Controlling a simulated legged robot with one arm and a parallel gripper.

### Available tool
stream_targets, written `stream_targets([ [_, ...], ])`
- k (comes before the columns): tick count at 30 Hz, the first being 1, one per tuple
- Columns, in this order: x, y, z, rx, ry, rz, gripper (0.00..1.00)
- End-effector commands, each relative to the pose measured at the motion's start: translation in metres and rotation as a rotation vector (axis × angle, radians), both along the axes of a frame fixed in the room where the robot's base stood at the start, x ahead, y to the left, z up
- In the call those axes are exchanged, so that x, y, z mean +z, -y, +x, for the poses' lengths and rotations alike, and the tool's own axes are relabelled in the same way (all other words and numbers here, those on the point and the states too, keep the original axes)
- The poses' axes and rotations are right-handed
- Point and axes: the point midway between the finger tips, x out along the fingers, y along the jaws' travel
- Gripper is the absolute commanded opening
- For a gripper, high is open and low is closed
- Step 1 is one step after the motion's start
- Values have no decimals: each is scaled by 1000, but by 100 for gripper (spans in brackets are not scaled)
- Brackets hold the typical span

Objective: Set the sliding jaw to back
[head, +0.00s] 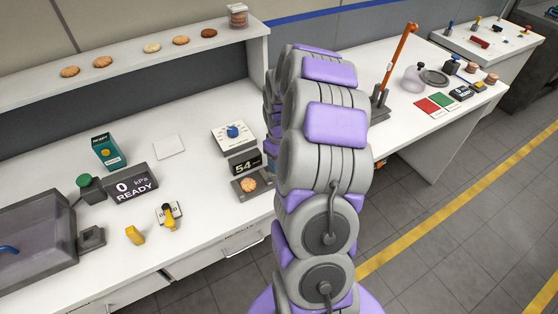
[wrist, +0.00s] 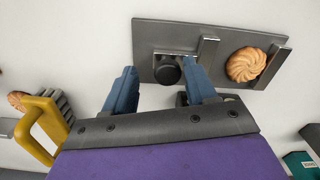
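In the wrist view, a flat grey fixture plate (wrist: 225,35) has two raised grey bars. A scalloped biscuit (wrist: 246,64) lies between the left bar (wrist: 207,56) and the right bar (wrist: 272,66). A round black knob (wrist: 167,72) sits by a slot left of the bars. I cannot tell for sure which bar is the sliding jaw. My gripper (wrist: 160,78) is open, its two blue fingers apart. The knob lies between the fingertips, nearer the right one; contact is unclear.
In the wrist view, a yellow handle (wrist: 42,127) lies at left and a teal box (wrist: 301,163) at lower right. In the head view, a dial box (head: 233,135), a grey display (head: 133,186) and a clear-lidded case (head: 35,235) stand on the white counter. A biscuit shelf (head: 130,50) runs behind.

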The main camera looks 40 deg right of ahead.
Motion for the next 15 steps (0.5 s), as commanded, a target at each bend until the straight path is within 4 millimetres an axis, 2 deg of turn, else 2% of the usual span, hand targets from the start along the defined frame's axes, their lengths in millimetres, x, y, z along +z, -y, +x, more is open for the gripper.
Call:
stream_targets([
  [8, 6, -2, 0, 0, 1, -2, 56],
  [11, 18, -1, 1, 0, 1, -1, 56],
  [15, 47, 2, 2, -1, 7, -4, 56],
])
